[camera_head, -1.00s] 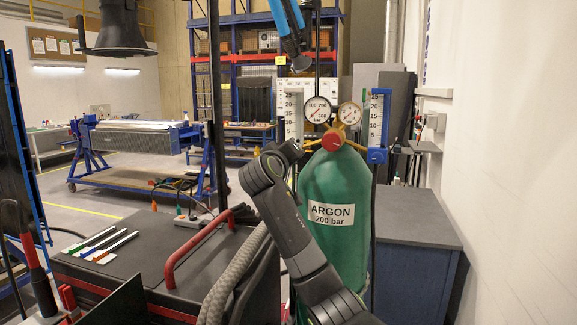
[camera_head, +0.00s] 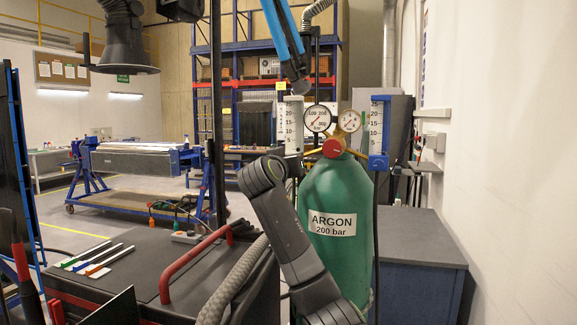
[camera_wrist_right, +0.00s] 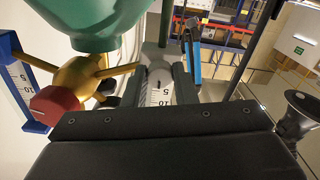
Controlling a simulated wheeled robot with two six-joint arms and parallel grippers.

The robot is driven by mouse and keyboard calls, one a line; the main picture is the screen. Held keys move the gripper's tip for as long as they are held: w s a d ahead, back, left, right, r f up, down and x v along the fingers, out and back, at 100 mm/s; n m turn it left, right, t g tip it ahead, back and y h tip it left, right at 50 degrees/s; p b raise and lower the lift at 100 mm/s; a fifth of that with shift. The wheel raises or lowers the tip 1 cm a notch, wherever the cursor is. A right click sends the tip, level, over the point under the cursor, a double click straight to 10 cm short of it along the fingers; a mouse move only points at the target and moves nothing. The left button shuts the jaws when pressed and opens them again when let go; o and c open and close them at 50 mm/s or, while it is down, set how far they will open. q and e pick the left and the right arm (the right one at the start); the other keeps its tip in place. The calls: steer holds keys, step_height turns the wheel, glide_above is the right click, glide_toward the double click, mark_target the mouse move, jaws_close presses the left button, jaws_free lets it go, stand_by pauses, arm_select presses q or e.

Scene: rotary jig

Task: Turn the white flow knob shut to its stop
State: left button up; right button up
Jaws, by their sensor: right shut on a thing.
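A green argon cylinder (camera_head: 345,255) stands right of centre in the head view. Its brass regulator has a red knob (camera_head: 333,148), two dials and a flowmeter tube on each side. The left flowmeter (camera_head: 294,125) has a white scale; the right one (camera_head: 377,130) has blue ends. My right gripper (camera_wrist_right: 160,72) is shut at the foot of the left flowmeter, on the white flow knob (camera_wrist_right: 154,56), which shows pale between the fingers in the wrist view. My right wrist hides the knob in the head view. My left gripper is in neither view.
A dark cart top with a red handle (camera_head: 195,262) and several coloured rods stands at lower left. A grey-topped cabinet (camera_head: 420,240) stands right of the cylinder, near the wall. The red regulator knob (camera_wrist_right: 55,107) sits close beside my right gripper in the wrist view.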

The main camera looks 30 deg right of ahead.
steer(key=shift+f, duration=0.1)
steer(key=o, duration=1)
steer(key=b+v, duration=0.5)
steer(key=v, duration=1.2)
steer(key=shift+a+b, duration=0.25)
steer(key=shift+b, duration=0.1)
steer(key=shift+s, duration=0.1)
